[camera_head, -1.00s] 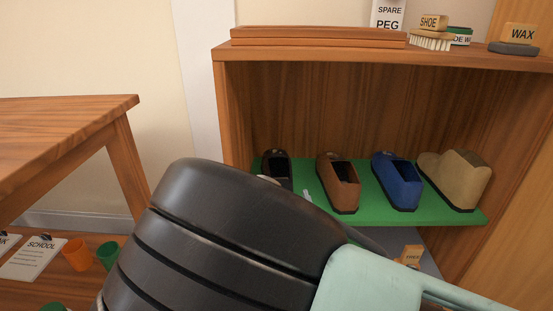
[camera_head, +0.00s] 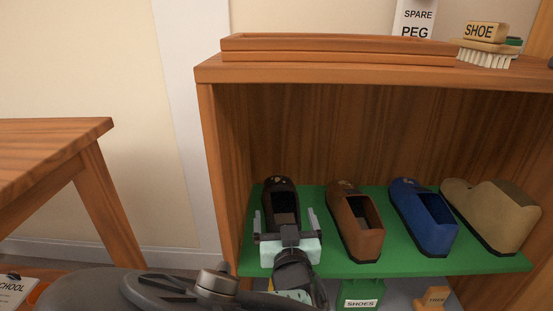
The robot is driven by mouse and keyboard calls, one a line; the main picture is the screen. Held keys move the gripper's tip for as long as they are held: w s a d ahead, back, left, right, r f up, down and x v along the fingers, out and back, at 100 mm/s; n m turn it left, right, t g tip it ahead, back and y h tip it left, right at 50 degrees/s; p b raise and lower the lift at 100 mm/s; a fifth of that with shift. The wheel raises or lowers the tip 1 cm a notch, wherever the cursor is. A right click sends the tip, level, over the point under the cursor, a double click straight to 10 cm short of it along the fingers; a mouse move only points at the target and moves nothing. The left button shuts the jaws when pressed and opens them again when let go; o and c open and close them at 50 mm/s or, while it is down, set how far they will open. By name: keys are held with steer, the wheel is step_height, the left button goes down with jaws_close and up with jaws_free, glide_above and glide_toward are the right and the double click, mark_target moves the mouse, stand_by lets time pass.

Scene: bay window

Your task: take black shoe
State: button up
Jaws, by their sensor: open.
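The black shoe (camera_head: 281,189) sits at the left end of a green mat on the cabinet shelf, its far end showing; its near end is partly hidden by my gripper. My gripper (camera_head: 284,215) is open, its two upright fingers one on each side of the near part of the black shoe as seen in the head view. I cannot tell whether the fingers touch it. Nothing is held.
A brown shoe (camera_head: 354,221), a blue shoe (camera_head: 424,217) and a tan shoe (camera_head: 491,214) stand to the right on the green mat (camera_head: 400,264). The cabinet's left wall (camera_head: 226,165) is close to my gripper. A wooden tray (camera_head: 338,48) and brushes (camera_head: 483,53) lie on top.

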steer(key=shift+w, duration=0.15)
steer(key=c, duration=1.2)
steer(key=shift+c, duration=0.5)
steer(key=shift+r, duration=0.2)
